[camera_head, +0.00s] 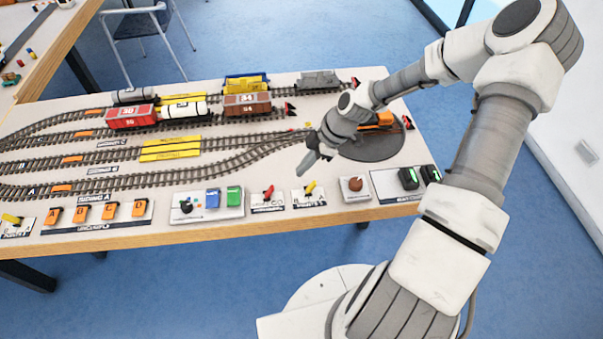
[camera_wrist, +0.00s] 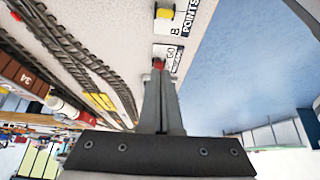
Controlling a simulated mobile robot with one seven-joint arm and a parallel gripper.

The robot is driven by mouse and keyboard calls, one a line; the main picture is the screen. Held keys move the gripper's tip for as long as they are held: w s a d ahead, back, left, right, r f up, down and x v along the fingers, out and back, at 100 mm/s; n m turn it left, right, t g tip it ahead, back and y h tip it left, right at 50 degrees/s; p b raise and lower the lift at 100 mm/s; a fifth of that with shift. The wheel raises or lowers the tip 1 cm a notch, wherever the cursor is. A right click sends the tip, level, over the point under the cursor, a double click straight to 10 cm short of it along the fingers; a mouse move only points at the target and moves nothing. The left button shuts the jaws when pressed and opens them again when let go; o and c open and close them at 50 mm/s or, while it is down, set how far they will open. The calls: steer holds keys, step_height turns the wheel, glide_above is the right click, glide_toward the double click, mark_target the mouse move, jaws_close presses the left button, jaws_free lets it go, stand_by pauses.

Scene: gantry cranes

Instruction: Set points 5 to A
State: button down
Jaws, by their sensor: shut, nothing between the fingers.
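A yellow lever (camera_head: 310,188) stands on a white plate at the table's front edge, right of a red lever (camera_head: 268,192). Another yellow lever (camera_head: 11,218) is at the far left; the numbers on both yellow levers' plates are too small to read. The red lever (camera_wrist: 159,63) shows just beyond the fingertips there. My gripper (camera_head: 303,171) is shut and empty, pointing down above the area behind the levers.
A round brown knob (camera_head: 355,184) and green-black switches (camera_head: 409,178) are to the right. Tracks and wagons (camera_head: 130,117) fill the table behind. The turntable (camera_head: 375,147) lies under my arm.

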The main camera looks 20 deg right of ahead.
steer(key=d+r, duration=0.4)
steer(key=d, duration=0.1)
steer(key=shift+s+r, duration=0.25)
steer(key=shift+r, duration=0.15)
steer(key=shift+d, duration=0.1)
